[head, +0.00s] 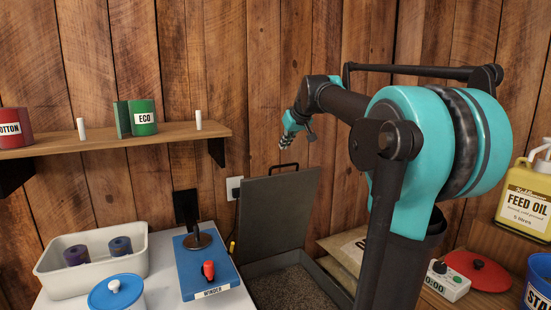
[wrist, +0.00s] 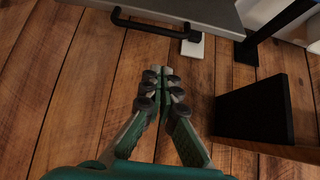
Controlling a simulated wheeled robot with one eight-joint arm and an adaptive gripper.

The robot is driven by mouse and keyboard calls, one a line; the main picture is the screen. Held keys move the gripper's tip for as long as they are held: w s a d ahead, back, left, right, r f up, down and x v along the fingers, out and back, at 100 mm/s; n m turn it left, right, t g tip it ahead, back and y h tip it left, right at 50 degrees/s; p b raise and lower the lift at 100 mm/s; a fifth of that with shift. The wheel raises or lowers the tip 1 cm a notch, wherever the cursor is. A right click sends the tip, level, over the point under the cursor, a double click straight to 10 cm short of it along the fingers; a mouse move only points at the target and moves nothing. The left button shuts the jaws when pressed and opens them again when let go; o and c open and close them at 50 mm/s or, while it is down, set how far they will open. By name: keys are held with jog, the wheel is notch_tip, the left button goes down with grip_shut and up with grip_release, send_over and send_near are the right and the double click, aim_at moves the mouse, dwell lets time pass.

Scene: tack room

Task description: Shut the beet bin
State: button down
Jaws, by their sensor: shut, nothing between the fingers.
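The beet bin (head: 323,285) is a grey box holding brown feed. Its grey lid (head: 278,212) stands raised, leaning back near the plank wall, with a black handle (head: 283,166) on its upper edge. My gripper (head: 284,146) is above the lid's top edge near the handle in the head view, small and partly seen. In the wrist view my gripper (wrist: 165,74) is shut and empty, its fingertips apart from the handle (wrist: 155,28) and the lid edge (wrist: 185,12). The bin's label is not in view.
A white table (head: 160,265) left of the bin bears a blue winder (head: 207,277), a white tray (head: 130,245) and a blue-lidded pot (head: 116,293). A shelf (head: 120,138) with tins hangs left. A sack (head: 346,246), timer (head: 443,282) and oil jug (head: 525,205) stand right.

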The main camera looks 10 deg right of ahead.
jog(key=shift+s+d+f+x, duration=0.1)
jog(key=shift+s+f+x, duration=0.1)
jog(key=shift+x, duration=1.2)
jog(key=shift+s+d+f+x, duration=0.1)
jog(key=shift+s+f+x, duration=0.15)
jog(key=shift+x, duration=1.1)
jog(key=shift+s+d+f+x, duration=0.1)
jog(key=shift+s+f+x, duration=0.1)
jog(key=shift+x, duration=1.2)
